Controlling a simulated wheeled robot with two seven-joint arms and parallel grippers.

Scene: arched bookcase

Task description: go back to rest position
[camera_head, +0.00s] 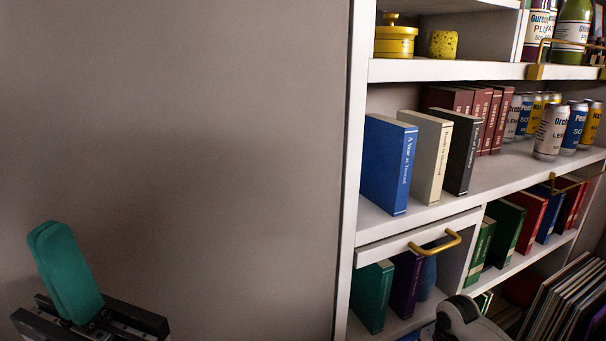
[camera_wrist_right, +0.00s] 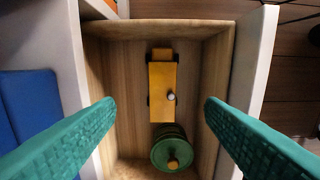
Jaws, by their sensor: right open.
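My left gripper (camera_head: 68,272) is at the lower left of the head view, in front of a bare wall. Its two teal fingers lie against each other, with nothing seen between them. My right gripper (camera_wrist_right: 159,102) shows in the right wrist view. Its two teal fingers stand wide apart and nothing is between them. Beyond its fingertips is a wooden box-like compartment (camera_wrist_right: 212,85). It holds a yellow block-like object (camera_wrist_right: 161,80) and a round green object (camera_wrist_right: 173,150) with a yellow knob. Neither finger appears to grip them.
The white bookcase (camera_head: 350,150) fills the right side. A blue book (camera_head: 385,165), other books and several cans (camera_head: 550,132) stand on its shelves. A brass handle (camera_head: 436,242) sticks out below the middle shelf. The plain wall (camera_head: 200,150) at the left has clear space before it.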

